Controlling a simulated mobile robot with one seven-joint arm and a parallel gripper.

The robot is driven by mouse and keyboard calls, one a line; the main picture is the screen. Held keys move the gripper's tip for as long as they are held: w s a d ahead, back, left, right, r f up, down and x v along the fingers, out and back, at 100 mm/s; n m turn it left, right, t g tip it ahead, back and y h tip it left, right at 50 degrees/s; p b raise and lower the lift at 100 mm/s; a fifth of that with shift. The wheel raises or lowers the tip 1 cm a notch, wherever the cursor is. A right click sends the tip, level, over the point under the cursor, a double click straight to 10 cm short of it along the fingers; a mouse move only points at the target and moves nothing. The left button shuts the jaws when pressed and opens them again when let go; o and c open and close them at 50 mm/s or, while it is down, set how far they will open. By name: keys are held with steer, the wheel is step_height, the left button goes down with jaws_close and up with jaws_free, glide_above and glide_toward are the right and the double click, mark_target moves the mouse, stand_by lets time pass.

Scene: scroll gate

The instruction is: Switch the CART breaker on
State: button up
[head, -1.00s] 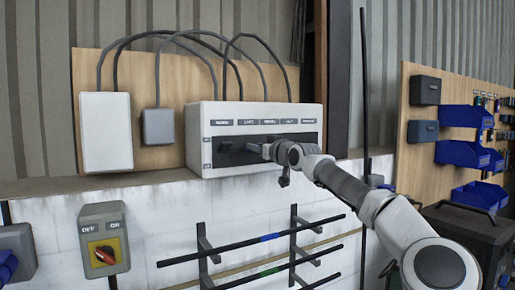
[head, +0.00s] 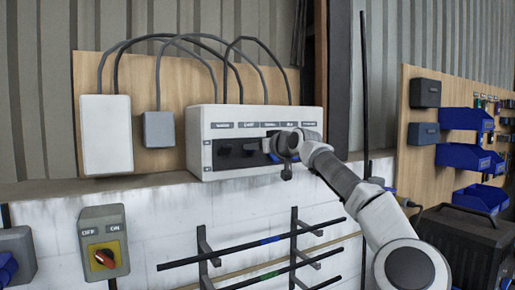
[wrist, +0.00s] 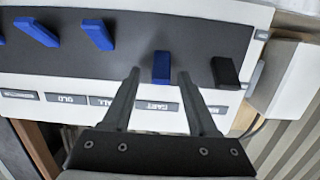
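The white breaker box (head: 205,118) stands on the ledge, with a dark panel and a row of labels. In the wrist view, the CART label (wrist: 157,106) is below a blue lever (wrist: 161,68). My gripper (wrist: 160,72) is open, its two dark fingertips on either side of this lever with gaps showing; contact cannot be told. The CART lever sits nearer the label row than the other blue levers (wrist: 97,34). A black lever (wrist: 224,72) is to its right. In the head view my gripper (head: 270,146) is at the panel and hides its right part.
A grey OFF/ON box (head: 103,240) with a red knob is on the wall below. Black rails (head: 250,240) jut out under the ledge. Cables (head: 215,50) rise behind the breaker box. Blue bins (head: 466,118) hang on the right board.

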steer(key=shift+s+f, duration=0.1)
steer(key=b+v, duration=1)
steer(key=v, duration=0.7)
steer(key=shift+s, duration=0.1)
